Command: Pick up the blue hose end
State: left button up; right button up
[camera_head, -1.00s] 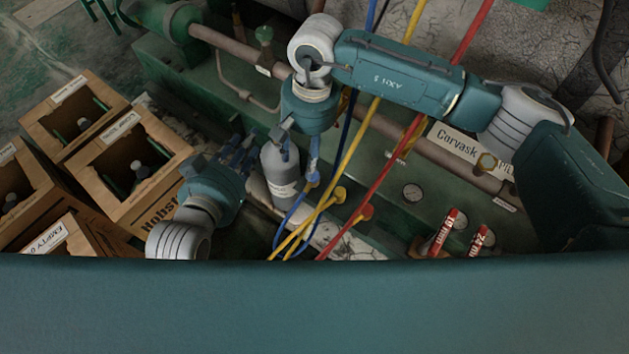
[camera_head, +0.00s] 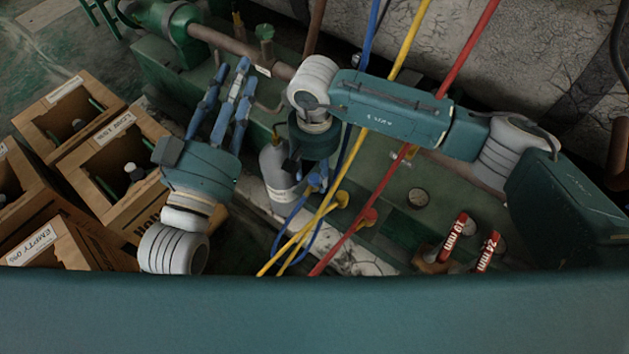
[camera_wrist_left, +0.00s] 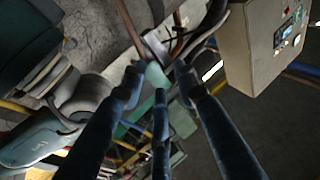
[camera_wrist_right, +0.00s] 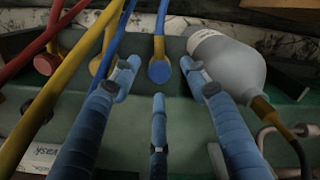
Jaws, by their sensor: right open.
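The blue hose end (camera_wrist_right: 159,70) is a round blue cap on a blue hose, at the upper middle of the right wrist view. My right gripper (camera_wrist_right: 159,84) is open, its fingers spread around the line to the cap; I cannot tell if any finger touches it. In the head view my right gripper (camera_head: 316,180) points down beside the grey cylinder (camera_head: 279,172) and largely hides the blue hose end. My left gripper (camera_head: 236,78) is open and empty, its fingers pointing up the picture, left of the cylinder.
The yellow hose end (camera_wrist_right: 97,66) and red hose end (camera_wrist_right: 45,64) sit left of the blue one. The grey cylinder (camera_wrist_right: 224,62) is close on the right. Wooden crates (camera_head: 112,165) stand at left. Two red-labelled tools (camera_head: 453,237) lie at lower right.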

aim_at(314, 177)
notch_tip(314, 177, down, 3)
jog(key=shift+r, duration=0.1)
grip_shut()
pick_arm(q)
jog(key=r+t, duration=0.1)
jog(key=r, duration=0.1)
jog(key=s+r+t, duration=0.1)
jog(key=r, duration=0.1)
jog(key=shift+s+d+h, duration=0.1)
jog(key=shift+h, duration=0.3)
pick_arm(e)
jog(key=shift+r, duration=0.2)
